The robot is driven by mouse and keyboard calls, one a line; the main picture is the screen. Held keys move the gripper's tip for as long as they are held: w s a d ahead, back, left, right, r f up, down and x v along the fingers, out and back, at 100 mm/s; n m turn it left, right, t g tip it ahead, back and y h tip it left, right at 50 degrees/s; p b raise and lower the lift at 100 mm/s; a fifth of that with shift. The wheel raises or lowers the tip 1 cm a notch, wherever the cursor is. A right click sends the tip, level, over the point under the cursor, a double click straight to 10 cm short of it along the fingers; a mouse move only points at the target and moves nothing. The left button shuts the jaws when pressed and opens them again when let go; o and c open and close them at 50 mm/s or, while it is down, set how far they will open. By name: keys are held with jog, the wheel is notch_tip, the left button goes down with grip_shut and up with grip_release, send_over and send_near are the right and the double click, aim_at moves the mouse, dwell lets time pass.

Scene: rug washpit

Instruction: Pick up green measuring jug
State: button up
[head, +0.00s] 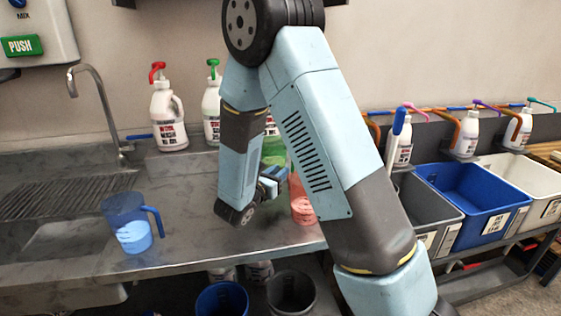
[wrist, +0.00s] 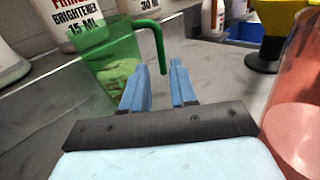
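The green measuring jug (wrist: 112,62) stands on the steel counter just beyond my gripper in the wrist view, with its handle (wrist: 158,45) on its right side. Pale contents show in its lower part. In the head view the green jug (head: 273,149) is mostly hidden behind my arm. My gripper (wrist: 161,78) has two blue fingers with a clear gap between them. The free end of the handle appears in line with this gap, beyond the fingertips. Nothing is held; whether a finger touches the jug I cannot tell.
A red jug (wrist: 293,125) stands close at right of my gripper. A blue jug (head: 130,218) stands at the counter's left front. White pump bottles (head: 168,118) line the wall. A yellow funnel-shaped thing (wrist: 277,18) stands behind. Bins (head: 470,190) are at right.

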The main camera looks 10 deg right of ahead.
aim_at(279, 160)
jog(key=x, duration=1.1)
jog(key=shift+w+d+f, duration=0.15)
jog(key=shift+f, duration=0.1)
grip_shut()
